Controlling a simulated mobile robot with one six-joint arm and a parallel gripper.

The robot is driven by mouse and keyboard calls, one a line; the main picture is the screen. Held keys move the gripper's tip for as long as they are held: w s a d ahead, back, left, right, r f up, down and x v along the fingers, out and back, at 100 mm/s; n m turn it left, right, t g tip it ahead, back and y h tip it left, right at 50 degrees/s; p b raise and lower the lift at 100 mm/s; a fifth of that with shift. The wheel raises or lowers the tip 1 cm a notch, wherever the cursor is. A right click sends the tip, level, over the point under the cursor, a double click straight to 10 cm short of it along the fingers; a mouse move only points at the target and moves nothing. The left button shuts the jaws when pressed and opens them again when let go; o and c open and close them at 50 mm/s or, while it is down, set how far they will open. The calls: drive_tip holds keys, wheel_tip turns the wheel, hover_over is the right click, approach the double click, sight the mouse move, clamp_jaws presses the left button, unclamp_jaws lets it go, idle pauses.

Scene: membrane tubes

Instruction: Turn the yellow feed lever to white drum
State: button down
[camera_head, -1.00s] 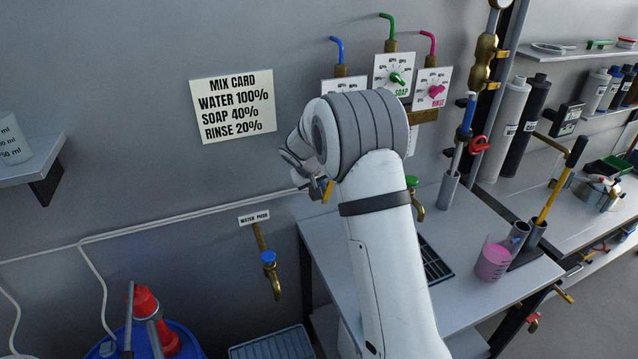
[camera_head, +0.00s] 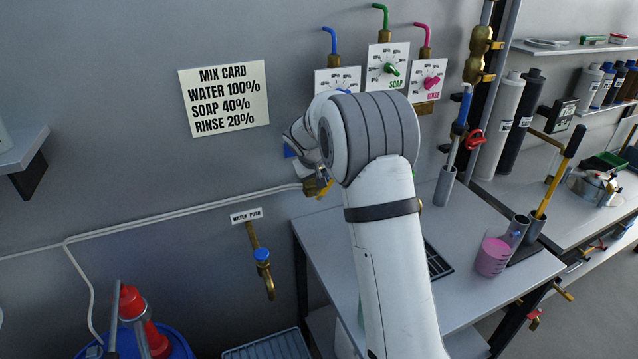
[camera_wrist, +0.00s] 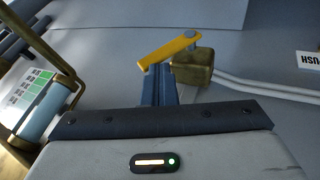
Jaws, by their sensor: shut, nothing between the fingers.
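The yellow feed lever (camera_wrist: 168,52) sits on a brass valve body (camera_wrist: 195,66) on the grey wall, seen in the wrist view. It slants, its left end lower than its right. My gripper (camera_wrist: 160,70) is shut and empty, its fingertips just below the lever's left end; I cannot tell whether they touch it. In the head view a small piece of the lever (camera_head: 325,190) shows beside my arm, and my wrist hides most of the valve. I cannot make out a white drum.
White pipes (camera_head: 160,222) run along the wall to the valve. A blue-handled water tap (camera_head: 262,256) is below left. The bench (camera_head: 320,235) stands behind my arm, with a pink beaker (camera_head: 492,257) on it. Dosing dials (camera_head: 387,69) are above; a blue drum (camera_head: 180,345) is lower left.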

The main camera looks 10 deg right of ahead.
drive_tip(key=shift+w+d+f+b, duration=0.1)
drive_tip(key=shift+d+f+b, duration=0.05)
drive_tip(key=shift+d+b, duration=0.6)
